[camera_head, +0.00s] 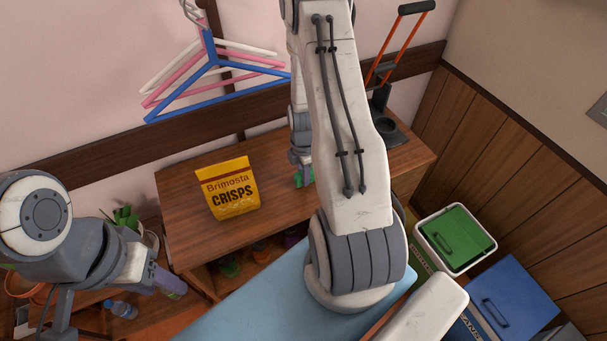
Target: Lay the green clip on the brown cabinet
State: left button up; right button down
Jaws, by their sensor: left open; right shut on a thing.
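The brown cabinet (185,200) stands against the wall, its wooden top in the middle of the view. My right gripper (301,168) is over the right half of the top, partly hidden behind my own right arm. It is shut on the green clip (304,178), of which only a small green part shows. The clip is at or just above the top; I cannot tell whether it touches. My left gripper (60,318) is at the lower left, open and away from the cabinet, cut off by the frame's bottom edge.
A yellow crisps bag (229,188) stands on the cabinet, left of the clip. Coat hangers (215,80) hang on the wall. Green (458,236) and blue (510,300) bins stand at the right. Plants (125,216) are at the left.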

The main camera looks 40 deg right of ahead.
jog(key=shift+f, duration=0.4)
jog(key=shift+f, duration=0.1)
jog(key=c, duration=0.7)
grip_release()
